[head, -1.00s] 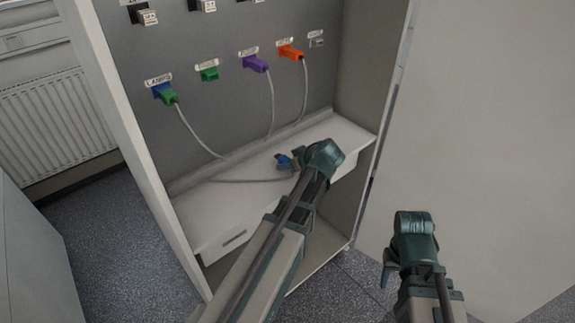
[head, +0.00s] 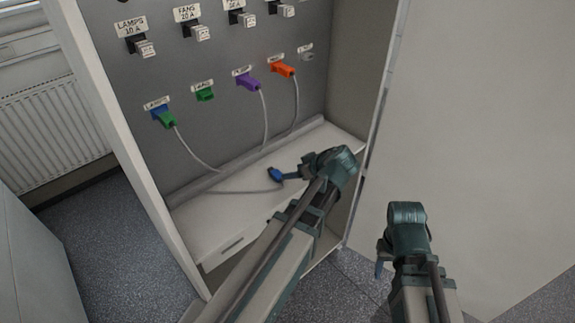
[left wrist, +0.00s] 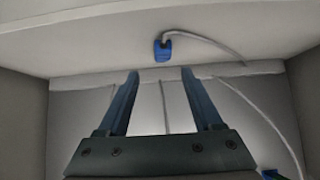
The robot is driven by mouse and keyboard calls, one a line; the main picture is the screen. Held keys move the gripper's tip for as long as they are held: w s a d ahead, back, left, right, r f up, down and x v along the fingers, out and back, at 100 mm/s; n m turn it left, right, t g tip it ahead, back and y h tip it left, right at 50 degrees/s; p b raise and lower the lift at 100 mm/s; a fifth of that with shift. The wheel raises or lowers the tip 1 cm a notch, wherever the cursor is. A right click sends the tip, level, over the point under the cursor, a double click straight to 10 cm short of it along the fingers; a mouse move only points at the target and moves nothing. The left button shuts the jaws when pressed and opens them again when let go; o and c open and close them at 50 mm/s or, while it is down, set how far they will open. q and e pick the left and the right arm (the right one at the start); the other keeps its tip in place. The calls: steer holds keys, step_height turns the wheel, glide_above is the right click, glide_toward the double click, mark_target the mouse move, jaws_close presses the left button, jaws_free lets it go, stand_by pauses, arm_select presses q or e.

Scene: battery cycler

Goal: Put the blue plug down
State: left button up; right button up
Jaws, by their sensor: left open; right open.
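The blue plug (head: 275,174) lies on the white shelf (head: 215,222) inside the cabinet, with a grey cable trailing from it to the left. My left gripper (head: 302,171) is open and empty just right of the plug, apart from it. In the left wrist view the blue plug (left wrist: 162,49) sits beyond the tips of the two spread fingers (left wrist: 160,75), with nothing between them. My right gripper (head: 382,262) hangs outside the cabinet at the right; its fingers are mostly hidden by its own wrist.
The cabinet's back panel holds a green-and-blue plug (head: 163,116), a green socket (head: 205,95), a purple plug (head: 249,83) and an orange plug (head: 283,69). Cables hang from several of them. Cabinet side walls bound the shelf; its front left is clear.

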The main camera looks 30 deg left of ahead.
arm_select(q)
steer(key=shift+p+v, duration=0.45)
steer(key=shift+v, duration=0.7)
steer(key=s+d+f+m+g+h, duration=0.2)
steer(key=s+d+f+m+h, duration=0.1)
steer(key=s+d+m, duration=0.5)
steer(key=s+d+f+m+g+h, duration=0.1)
steer(key=s+d+f+m+h, duration=0.3)
steer(key=s+d+m, duration=0.4)
steer(key=d+m, duration=0.1)
steer(key=d, duration=0.3)
steer(key=shift+g+h, duration=0.3)
steer(key=shift+g, duration=0.1)
steer(key=shift+d, duration=0.1)
steer(key=shift+c, duration=0.3)
